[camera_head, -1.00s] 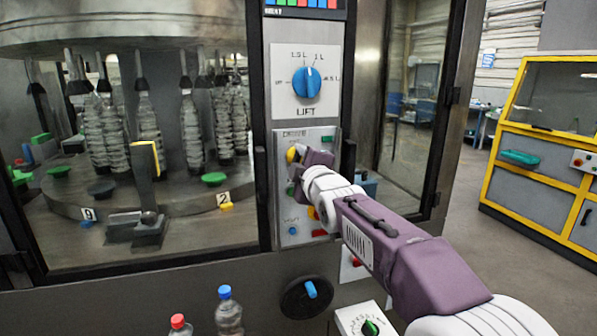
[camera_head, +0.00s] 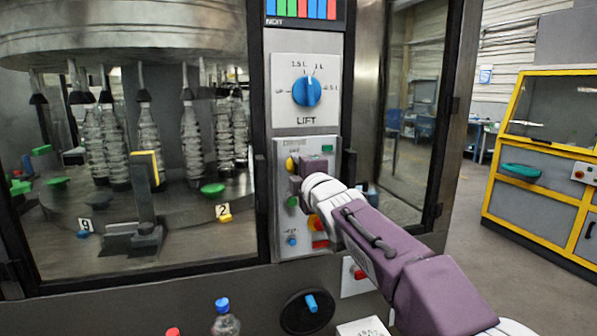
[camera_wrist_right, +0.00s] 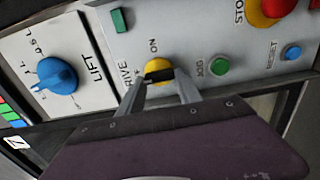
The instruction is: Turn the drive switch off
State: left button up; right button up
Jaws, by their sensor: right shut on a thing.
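The drive switch is a yellow knob (camera_head: 291,163) at the top left of the light grey control panel (camera_head: 283,249). In the right wrist view the yellow knob (camera_wrist_right: 158,66) sits beside the words DRIVE and ON, with a dark grip across it. My right gripper (camera_wrist_right: 160,80) has one finger on each side of this dark grip and is shut on it. In the head view my right gripper (camera_head: 298,166) reaches the panel from the lower right and hides part of the switch. Which mark the knob points to cannot be told. My left gripper is out of view.
The blue LIFT knob (camera_head: 306,91) is above the panel. A green JOG button (camera_wrist_right: 219,65), a red stop button (camera_wrist_right: 277,8) on yellow and a blue RESET button (camera_wrist_right: 292,53) are close by. A glass door (camera_head: 400,130) stands at the right.

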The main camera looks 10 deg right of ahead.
jog(key=shift+f, duration=0.15)
jog(key=o, duration=1.4)
jog(key=shift+c, duration=0.2)
jog(key=s, duration=0.9)
jog(key=shift+d, duration=0.1)
